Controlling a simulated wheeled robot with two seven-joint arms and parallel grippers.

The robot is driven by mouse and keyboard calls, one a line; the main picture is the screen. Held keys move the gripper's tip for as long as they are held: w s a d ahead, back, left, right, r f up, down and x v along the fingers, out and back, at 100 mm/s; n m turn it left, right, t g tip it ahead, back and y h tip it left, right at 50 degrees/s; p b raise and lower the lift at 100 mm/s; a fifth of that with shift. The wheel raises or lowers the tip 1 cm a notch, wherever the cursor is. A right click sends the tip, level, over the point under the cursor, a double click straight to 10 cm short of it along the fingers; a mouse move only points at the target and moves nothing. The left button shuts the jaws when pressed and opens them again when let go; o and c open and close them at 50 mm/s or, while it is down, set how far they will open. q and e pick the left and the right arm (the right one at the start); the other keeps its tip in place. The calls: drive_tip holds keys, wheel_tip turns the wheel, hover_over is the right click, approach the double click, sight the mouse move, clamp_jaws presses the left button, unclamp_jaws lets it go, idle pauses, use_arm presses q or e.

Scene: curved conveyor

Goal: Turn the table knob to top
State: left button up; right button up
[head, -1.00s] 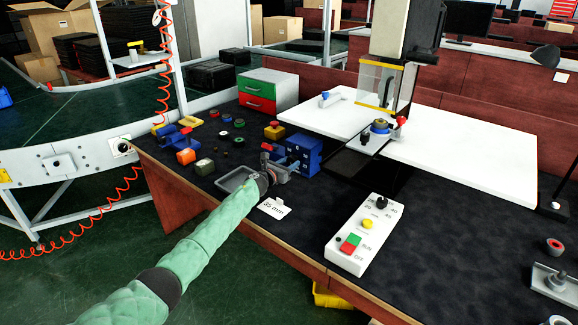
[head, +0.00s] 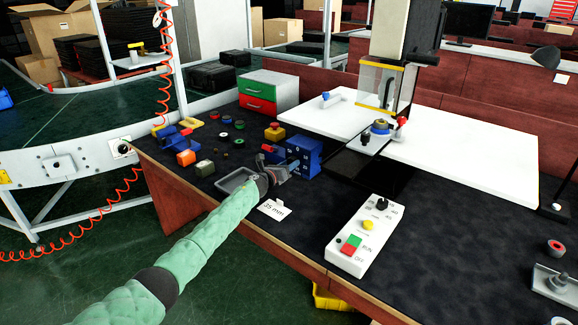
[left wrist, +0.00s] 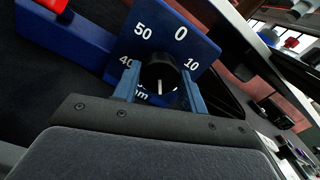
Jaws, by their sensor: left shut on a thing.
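The table knob (left wrist: 158,74) is black and round, on the front of a blue dial block (head: 305,152). In the left wrist view the dial plate (left wrist: 205,52) carries white numbers, with 0 at the top and 50, 40 and 10 around. A thin white line on the knob's face runs roughly up and down in that view. My left gripper (left wrist: 158,88) is shut on the knob, one blue finger on each side. In the head view my left gripper (head: 284,168) is at the block's front and hides the knob. My right gripper is not in view.
A grey tray (head: 232,182) and a "35 mm" card (head: 272,208) lie near my left arm. A white control box (head: 364,238) stands to the right.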

use_arm(q)
drive_tip(key=o, duration=1)
drive_tip(key=shift+v, duration=3.95)
